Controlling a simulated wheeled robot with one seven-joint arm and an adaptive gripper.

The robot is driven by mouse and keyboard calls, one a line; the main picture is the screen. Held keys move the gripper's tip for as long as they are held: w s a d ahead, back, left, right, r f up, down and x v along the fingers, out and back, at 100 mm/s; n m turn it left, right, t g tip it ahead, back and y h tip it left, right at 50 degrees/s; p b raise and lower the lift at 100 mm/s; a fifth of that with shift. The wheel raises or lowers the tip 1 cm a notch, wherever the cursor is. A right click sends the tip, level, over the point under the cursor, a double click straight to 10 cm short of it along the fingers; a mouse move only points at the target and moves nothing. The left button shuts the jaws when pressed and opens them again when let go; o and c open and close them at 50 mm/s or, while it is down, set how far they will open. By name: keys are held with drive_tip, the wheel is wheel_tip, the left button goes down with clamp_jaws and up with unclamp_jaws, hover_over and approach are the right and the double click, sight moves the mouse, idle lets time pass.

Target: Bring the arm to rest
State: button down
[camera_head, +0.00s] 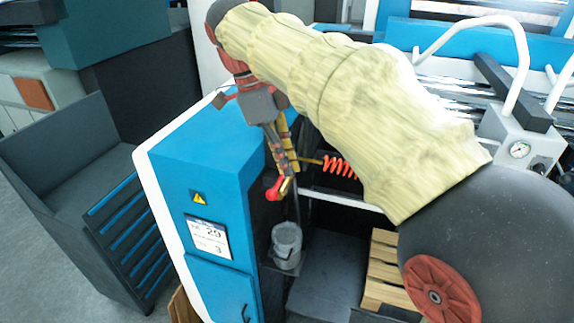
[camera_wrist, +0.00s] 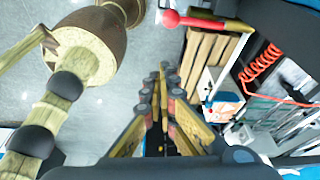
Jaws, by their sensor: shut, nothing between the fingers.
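My gripper (camera_head: 289,166) hangs from my arm, which has a pale yellow sleeve, and points down in front of the open side of the blue and white machine (camera_head: 205,140). In the wrist view my gripper (camera_wrist: 164,72) has its two fingers together, with nothing between them. A red ball knob (camera_head: 273,192) on a short lever shows just below the fingertips in the head view. In the wrist view the red knob (camera_wrist: 170,18) lies beyond the tips, and a gap seems to separate them. My arm reaches from the lower right across the machine.
A grey metal can (camera_head: 287,243) stands on a small ledge below the gripper. A red coiled hose (camera_head: 340,166) is to its right. A wooden pallet (camera_head: 382,270) lies lower right. A white tubular handle (camera_head: 520,65) and gauge (camera_head: 519,150) are beyond my arm. A dark drawer cabinet (camera_head: 125,225) stands left.

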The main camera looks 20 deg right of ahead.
drive_tip(key=s+d+f+n+t+y+b, duration=0.1)
drive_tip(key=s+f+n+b, duration=0.4)
drive_tip(key=f, duration=0.7)
drive_tip(key=s+d+f+n+t+y+b, duration=0.1)
drive_tip(key=s+f+n+t+b, duration=0.2)
drive_tip(key=s+f+n+b, duration=0.3)
drive_tip(key=s+d+f+n+t+y+b, duration=0.1)
drive_tip(key=s+f+n+b, duration=0.5)
drive_tip(key=f, duration=1.3)
drive_tip(key=d+n+t+b, duration=0.1)
drive_tip(key=n+t+b, duration=0.1)
drive_tip(key=n+b, duration=0.2)
drive_tip(key=shift+n, duration=1.1)
drive_tip(key=shift+s+f, duration=0.1)
